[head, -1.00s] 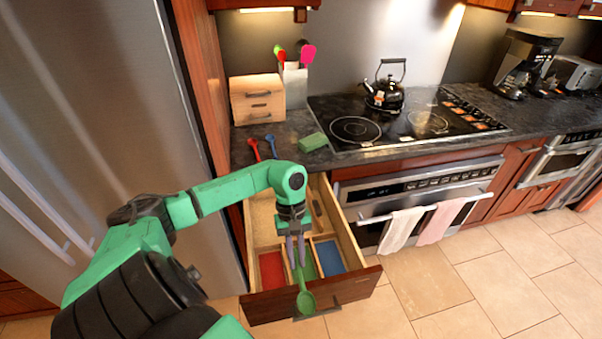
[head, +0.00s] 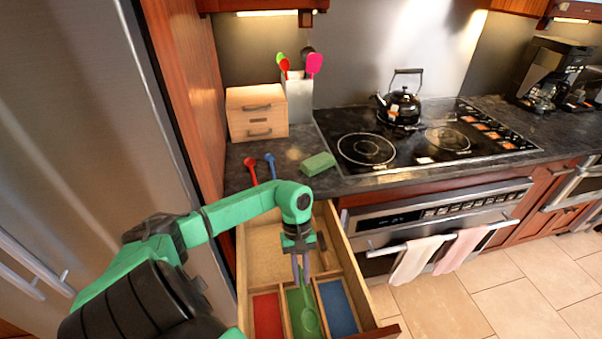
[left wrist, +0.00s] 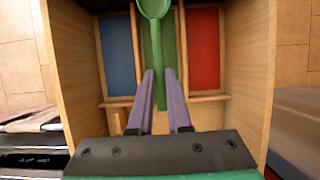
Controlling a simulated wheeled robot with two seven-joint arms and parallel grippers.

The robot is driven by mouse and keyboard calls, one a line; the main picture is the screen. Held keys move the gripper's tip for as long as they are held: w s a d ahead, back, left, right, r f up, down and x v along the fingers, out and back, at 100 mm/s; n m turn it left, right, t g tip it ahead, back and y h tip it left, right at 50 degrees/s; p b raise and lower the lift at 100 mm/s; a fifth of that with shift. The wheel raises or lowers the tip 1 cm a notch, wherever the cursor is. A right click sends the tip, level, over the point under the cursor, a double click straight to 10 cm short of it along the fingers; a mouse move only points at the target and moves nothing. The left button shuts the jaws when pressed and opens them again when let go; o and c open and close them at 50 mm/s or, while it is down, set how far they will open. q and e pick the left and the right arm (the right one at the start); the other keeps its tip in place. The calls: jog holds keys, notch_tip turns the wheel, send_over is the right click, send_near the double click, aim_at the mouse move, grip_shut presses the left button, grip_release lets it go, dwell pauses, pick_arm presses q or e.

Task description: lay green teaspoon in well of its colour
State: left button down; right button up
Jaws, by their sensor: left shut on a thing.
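The green teaspoon (head: 309,319) is in my left gripper (head: 300,277), which is shut on its handle. In the head view its bowl appears within the green well (head: 294,303), the middle of three in the open drawer. In the left wrist view the fingers (left wrist: 160,78) pinch the handle, and the bowl (left wrist: 154,7) points toward the drawer front, lined up with the green well. I cannot tell whether the spoon touches the well floor. My right gripper is not in view.
The red well (head: 267,315) and blue well (head: 338,307) flank the green one, with thin wooden dividers between. A red spoon (head: 250,165), a blue spoon (head: 270,161) and a green sponge (head: 318,164) lie on the counter above. The drawer's back part (head: 262,262) is mostly bare.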

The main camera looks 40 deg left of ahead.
pick_arm(q)
jog(key=shift+a+b+x, duration=0.25)
jog(key=shift+b+x, duration=0.25)
jog(key=shift+x, duration=0.7)
notch_tip(320, 180, down, 11)
jog(key=b, duration=0.9)
jog(key=shift+w+r, duration=0.15)
jog(key=shift+r, duration=0.05)
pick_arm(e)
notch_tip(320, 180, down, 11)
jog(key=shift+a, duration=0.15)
pick_arm(q)
jog(key=shift+r, duration=0.1)
jog(key=c, duration=0.8)
grip_release()
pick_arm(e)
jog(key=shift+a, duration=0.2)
pick_arm(q)
notch_tip(320, 180, up, 11)
jog(key=p, duration=0.6)
jog(key=shift+r, duration=0.5)
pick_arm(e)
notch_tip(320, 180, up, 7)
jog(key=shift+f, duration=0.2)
